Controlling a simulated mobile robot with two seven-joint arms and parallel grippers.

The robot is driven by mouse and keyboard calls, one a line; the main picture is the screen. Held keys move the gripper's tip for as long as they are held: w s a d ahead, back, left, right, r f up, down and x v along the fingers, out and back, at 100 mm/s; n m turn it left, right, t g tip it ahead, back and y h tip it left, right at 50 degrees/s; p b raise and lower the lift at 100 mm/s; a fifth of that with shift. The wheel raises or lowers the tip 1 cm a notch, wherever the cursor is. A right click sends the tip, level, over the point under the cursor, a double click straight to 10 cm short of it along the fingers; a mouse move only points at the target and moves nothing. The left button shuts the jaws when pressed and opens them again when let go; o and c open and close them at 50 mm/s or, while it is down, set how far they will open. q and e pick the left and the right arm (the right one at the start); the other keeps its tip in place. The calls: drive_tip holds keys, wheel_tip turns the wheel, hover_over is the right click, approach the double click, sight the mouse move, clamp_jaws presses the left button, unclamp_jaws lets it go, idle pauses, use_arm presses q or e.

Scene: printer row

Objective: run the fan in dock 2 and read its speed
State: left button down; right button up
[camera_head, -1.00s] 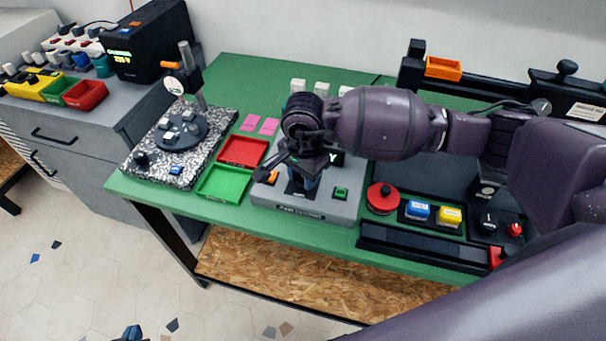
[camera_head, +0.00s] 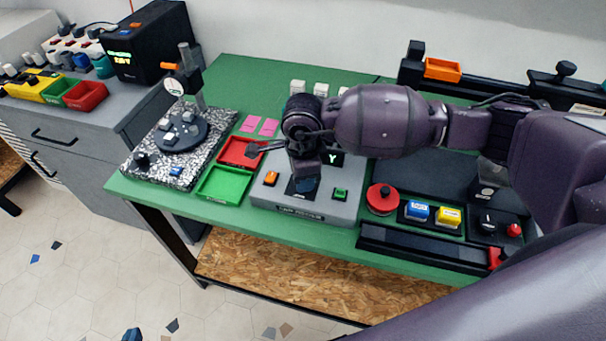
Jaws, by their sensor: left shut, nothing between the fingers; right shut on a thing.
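A grey fan-tester box (camera_head: 349,207) sits on the green bench, with an orange button (camera_head: 271,178), a green button (camera_head: 340,194) and a dark square recess (camera_head: 299,189). Its display (camera_head: 333,158) is mostly covered by my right arm; only a "Y" shows. I cannot tell whether that thing touches the recess. I cannot make out a dock number.
A red tray (camera_head: 234,160) and green tray (camera_head: 223,196) lie left of the tester, beside a speckled plate (camera_head: 196,178) with a gauge stand. A red round knob (camera_head: 382,206) and blue and yellow blocks (camera_head: 449,217) stand to the right. A black instrument (camera_head: 150,62) is at back left.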

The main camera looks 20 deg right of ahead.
use_arm(q)
drive_tip(key=shift+w+r, duration=0.15)
drive_tip(key=shift+w, duration=0.1)
use_arm(e)
drive_tip(key=o, duration=0.9)
wheel_tip(320, 180, up, 9)
drive_tip(key=shift+r, duration=0.1)
use_arm(q)
drive_tip(key=shift+s, duration=0.1)
use_arm(e)
drive_tip(key=shift+r, duration=0.85)
